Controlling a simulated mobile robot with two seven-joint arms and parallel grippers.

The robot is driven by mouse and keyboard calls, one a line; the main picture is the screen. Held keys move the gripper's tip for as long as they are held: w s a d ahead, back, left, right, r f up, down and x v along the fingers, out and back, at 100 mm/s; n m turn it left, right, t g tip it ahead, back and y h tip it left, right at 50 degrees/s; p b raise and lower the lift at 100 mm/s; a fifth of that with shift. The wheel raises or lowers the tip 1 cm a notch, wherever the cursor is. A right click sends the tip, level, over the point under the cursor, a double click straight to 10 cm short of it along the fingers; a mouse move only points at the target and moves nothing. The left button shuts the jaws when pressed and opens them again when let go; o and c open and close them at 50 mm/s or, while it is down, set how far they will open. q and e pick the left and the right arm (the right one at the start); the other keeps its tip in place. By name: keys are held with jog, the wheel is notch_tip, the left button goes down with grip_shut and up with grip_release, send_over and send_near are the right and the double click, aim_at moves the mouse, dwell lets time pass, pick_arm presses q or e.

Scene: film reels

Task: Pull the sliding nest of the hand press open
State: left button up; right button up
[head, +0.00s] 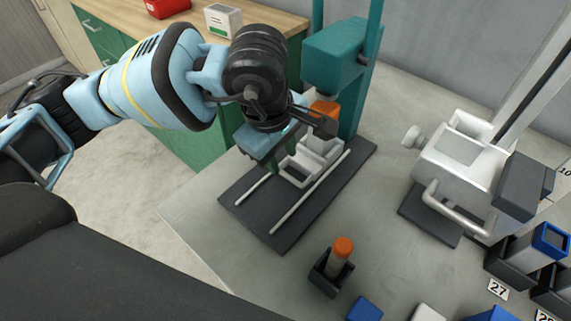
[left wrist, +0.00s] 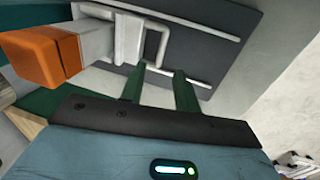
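The hand press (head: 335,55) is teal and stands on a dark base plate (head: 250,205) with two pale rails. Its white sliding nest (head: 318,158) sits at the press end of the rails, with a pale loop handle (head: 294,177) facing the near end. The nest also shows in the left wrist view (left wrist: 128,38), with its handle (left wrist: 163,48) near my fingertips. An orange-topped part (head: 323,108) is at the nest, under the press head. My left gripper (left wrist: 160,70) is open, its green fingers apart and pointing at the handle; contact is unclear. My right gripper is out of view.
A dark holder (head: 325,280) with an orange-capped cylinder (head: 342,253) stands in front of the base plate. A white machine (head: 460,160) stands at right, with dark bins (head: 515,268) near it. The near end of the rails is clear.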

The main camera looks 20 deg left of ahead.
aim_at(287, 174)
pick_arm(q)
jog(key=shift+w+d+f, duration=0.1)
jog(key=shift+w+f, duration=0.05)
jog(key=shift+f, duration=0.7)
jog(key=shift+w+d+f, duration=0.1)
jog(key=shift+w+f, duration=0.1)
jog(key=shift+f, duration=0.65)
jog(key=shift+w+f, duration=0.15)
jog(key=shift+f, duration=0.7)
jog(key=shift+c, duration=0.4)
grip_shut()
